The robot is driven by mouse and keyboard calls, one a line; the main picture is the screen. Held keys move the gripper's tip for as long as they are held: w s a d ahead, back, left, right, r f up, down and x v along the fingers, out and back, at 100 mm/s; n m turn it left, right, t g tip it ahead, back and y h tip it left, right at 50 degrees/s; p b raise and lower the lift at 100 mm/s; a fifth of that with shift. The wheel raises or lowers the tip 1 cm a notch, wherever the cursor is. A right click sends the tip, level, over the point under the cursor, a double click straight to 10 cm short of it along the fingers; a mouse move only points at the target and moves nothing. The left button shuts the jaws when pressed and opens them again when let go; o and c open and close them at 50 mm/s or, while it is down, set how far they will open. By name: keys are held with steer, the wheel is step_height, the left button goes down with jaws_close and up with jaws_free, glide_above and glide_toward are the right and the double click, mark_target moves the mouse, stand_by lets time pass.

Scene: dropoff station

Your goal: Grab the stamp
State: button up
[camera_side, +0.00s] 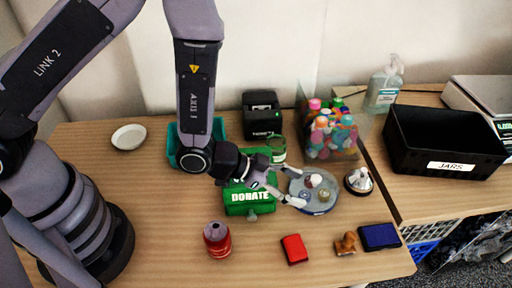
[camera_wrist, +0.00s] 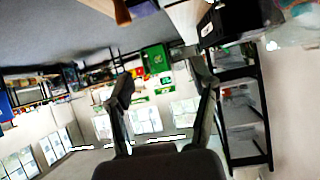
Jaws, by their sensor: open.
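The stamp (camera_side: 346,244), with a brown wooden handle, lies near the front right of the table in the side view, between a red pad (camera_side: 294,249) and a dark blue pad (camera_side: 380,237). My gripper (camera_side: 299,188) is open and empty, up and to the left of the stamp in the picture, by a round glass dish (camera_side: 322,203). In the wrist view the open fingers (camera_wrist: 163,88) stand apart with only the room between them. I cannot make out the stamp there.
A green donate box (camera_side: 249,208) lies just left of my gripper. A silver bell (camera_side: 358,180) and a clear bin of bottles (camera_side: 330,135) stand behind the stamp. A black jars bin (camera_side: 435,137) is at the right.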

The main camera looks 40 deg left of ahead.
steer(key=h, duration=0.1)
glide_toward(346, 236)
steer(key=shift+m+g, duration=0.3)
steer(key=shift+m, duration=0.1)
steer(key=x, duration=1)
steer(key=shift+w, duration=0.3)
jaws_close()
